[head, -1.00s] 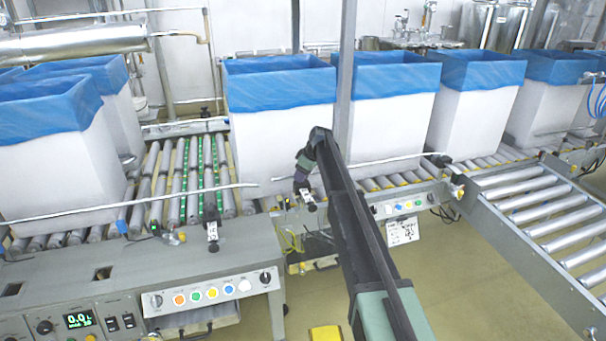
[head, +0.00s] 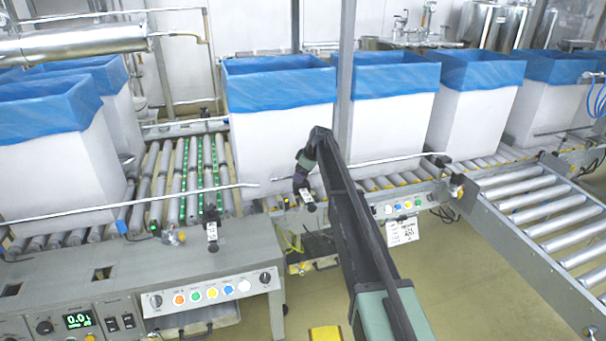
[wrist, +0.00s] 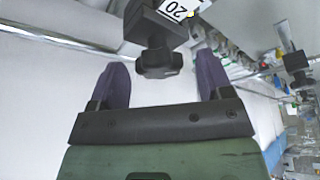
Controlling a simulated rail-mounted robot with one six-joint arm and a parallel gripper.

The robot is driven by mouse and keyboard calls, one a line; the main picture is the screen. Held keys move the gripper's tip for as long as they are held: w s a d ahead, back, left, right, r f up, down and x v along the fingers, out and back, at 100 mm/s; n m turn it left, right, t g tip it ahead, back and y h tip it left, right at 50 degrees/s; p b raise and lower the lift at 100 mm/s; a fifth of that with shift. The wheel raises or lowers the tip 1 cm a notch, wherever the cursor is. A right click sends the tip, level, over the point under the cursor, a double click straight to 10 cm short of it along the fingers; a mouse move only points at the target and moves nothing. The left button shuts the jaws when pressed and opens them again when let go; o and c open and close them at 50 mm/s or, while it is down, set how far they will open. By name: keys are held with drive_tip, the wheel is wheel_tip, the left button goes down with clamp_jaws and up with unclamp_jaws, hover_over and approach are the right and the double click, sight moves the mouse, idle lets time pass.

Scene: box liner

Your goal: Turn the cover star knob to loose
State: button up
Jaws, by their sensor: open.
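A black star knob (wrist: 158,63) sits on the end of a black block (wrist: 155,25) with a white label reading "20" in the wrist view. My gripper (wrist: 161,70) is open, with its purple fingers on either side of the knob. Visible gaps separate both fingers from it, so it is not gripped. In the head view my gripper (head: 301,180) is small, by the front edge of the conveyor, beside a small black part with a white label (head: 307,197). The knob itself is hard to make out there.
A tall white box with a blue liner (head: 282,125) stands close behind my gripper on the rollers. A metal guide rail (head: 390,159) runs along the boxes. A button panel (head: 212,292) is at lower left, and an upright post (head: 346,75) stands behind my arm.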

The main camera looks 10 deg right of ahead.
drive_tip(key=p+v, duration=0.6)
drive_tip(key=v, duration=0.1)
drive_tip(key=shift+p, duration=0.35)
